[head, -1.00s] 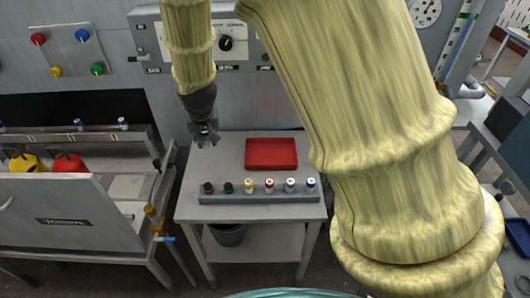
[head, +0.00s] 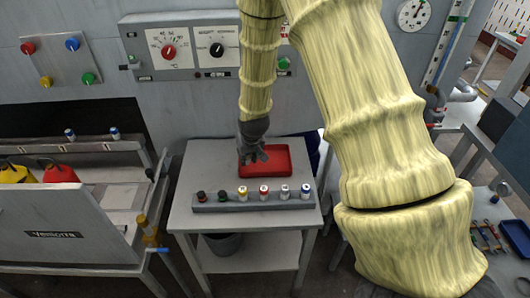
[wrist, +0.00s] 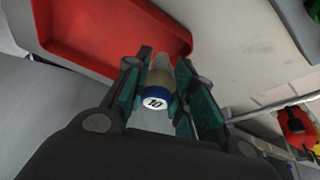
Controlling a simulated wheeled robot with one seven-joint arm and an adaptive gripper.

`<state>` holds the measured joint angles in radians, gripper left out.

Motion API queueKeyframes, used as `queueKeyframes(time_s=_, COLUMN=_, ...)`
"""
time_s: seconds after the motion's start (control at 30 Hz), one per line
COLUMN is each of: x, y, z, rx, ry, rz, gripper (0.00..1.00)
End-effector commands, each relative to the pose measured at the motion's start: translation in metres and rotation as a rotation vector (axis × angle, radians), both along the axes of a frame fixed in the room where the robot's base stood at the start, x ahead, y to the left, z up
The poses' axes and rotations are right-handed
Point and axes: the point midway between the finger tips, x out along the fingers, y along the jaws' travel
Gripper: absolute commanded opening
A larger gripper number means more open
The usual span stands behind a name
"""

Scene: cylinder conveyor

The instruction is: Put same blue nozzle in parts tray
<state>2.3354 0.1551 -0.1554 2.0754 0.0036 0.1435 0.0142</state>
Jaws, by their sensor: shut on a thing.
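My gripper (head: 253,159) is over the left part of the red parts tray (head: 281,162) in the head view, fingers pointing down. In the wrist view its teal-padded fingers are shut on a small blue-ended nozzle (wrist: 157,100) with a tan band and a pale label marked with dark characters. The nozzle is hidden behind the fingers in the head view. The red tray also shows in the wrist view (wrist: 115,25), beyond the fingertips at the upper left. I cannot tell the exact height of the nozzle above the tray.
A grey rack (head: 255,205) with several small coloured-cap cylinders stands along the table's front edge, before the tray. The conveyor (head: 95,146) at left bears blue-topped cylinders. The control panel (head: 190,48) is on the wall behind. Bare tabletop (head: 205,165) lies left of the tray.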

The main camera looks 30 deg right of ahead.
Motion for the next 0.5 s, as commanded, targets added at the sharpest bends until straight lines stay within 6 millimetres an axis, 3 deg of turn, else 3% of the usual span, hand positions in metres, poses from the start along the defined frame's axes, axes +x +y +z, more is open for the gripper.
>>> queueKeyframes(time_s=0.3, x=0.007, y=-0.057, z=-0.003, rx=0.002, ry=0.000, rz=-0.005, gripper=0.00)
queueKeyframes(time_s=0.5, x=0.010, y=-0.078, z=-0.006, rx=0.001, ry=0.000, rz=-0.002, gripper=0.00)
